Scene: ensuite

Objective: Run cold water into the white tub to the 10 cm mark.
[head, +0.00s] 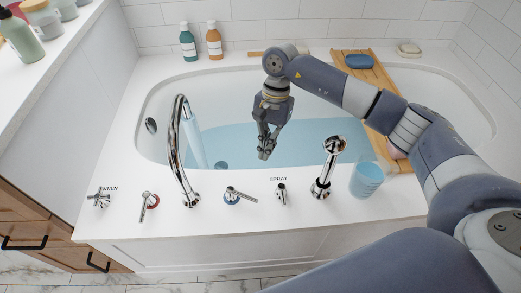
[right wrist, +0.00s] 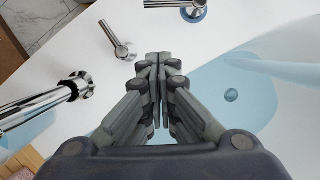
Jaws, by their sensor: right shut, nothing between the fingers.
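The white tub (head: 150,100) holds a pool of pale blue water (head: 300,140). A stream (head: 193,135) runs from the tall chrome spout (head: 177,150) into it. The blue-ringed lever (head: 232,195) and the red-ringed lever (head: 149,203) stand on the front deck on either side of the spout. The blue-ringed lever also shows at the top of the right wrist view (right wrist: 194,12). My right gripper (head: 264,155) is shut and empty above the water, apart from the levers. I cannot make out a 10 cm mark. My left gripper is not in view.
On the front deck are the DRAIN handle (head: 102,198), the SPRAY lever (head: 281,193), an upright hand shower (head: 331,165) and a blue cup (head: 366,180). A wooden board (head: 377,110) lies across the tub. Two bottles (head: 188,42) (head: 214,40) stand on the back rim.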

